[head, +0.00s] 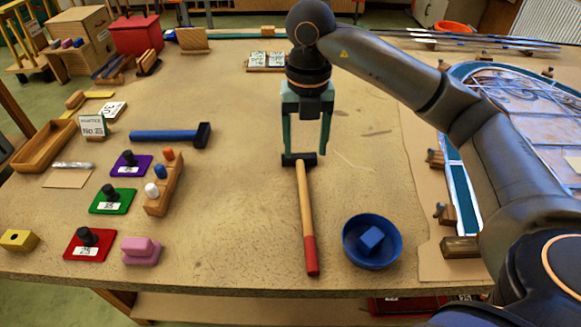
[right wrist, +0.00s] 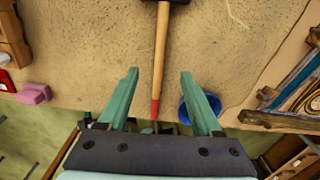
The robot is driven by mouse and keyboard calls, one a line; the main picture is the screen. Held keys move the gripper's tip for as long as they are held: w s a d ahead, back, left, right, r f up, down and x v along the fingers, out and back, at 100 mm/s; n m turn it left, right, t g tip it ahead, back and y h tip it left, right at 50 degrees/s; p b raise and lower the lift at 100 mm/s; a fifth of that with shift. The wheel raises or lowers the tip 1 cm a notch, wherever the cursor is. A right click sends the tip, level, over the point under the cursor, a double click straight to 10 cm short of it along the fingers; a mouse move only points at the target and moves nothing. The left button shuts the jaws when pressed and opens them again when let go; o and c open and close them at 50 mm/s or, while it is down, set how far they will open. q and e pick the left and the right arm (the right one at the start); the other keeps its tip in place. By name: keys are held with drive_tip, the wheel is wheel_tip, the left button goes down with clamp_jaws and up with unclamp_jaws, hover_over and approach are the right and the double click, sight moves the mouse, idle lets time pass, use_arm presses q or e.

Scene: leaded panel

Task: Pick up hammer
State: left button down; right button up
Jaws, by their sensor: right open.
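A hammer with a wooden handle (head: 305,205), a red grip end and a black head lies on the table, head away from me. My right gripper (head: 306,150) points down, open and empty, with its fingertips in line with the black head in the head view. In the right wrist view, the handle (right wrist: 162,55) runs between the open fingers (right wrist: 158,75), with the head cut off at the top edge. I cannot tell the exact height gap. A second hammer (head: 172,136) with a blue handle and dark head lies to the left. My left gripper is not in view.
A blue bowl (head: 372,254) holding a blue cube stands right of the red grip. The leaded panel (head: 510,100) and wooden blocks are at the right, behind my arm. Coloured plates with knobs and a wooden tray (head: 45,146) are left. Table between the hammers is clear.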

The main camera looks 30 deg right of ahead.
hover_over(303, 189)
wheel_tip(303, 189, down, 6)
drive_tip(key=shift+d+r, duration=0.1)
drive_tip(key=shift+d, duration=0.05)
drive_tip(key=shift+f+p, duration=0.45)
drive_tip(key=shift+f, duration=2.55)
clamp_jaws()
drive_tip(key=shift+r, duration=0.1)
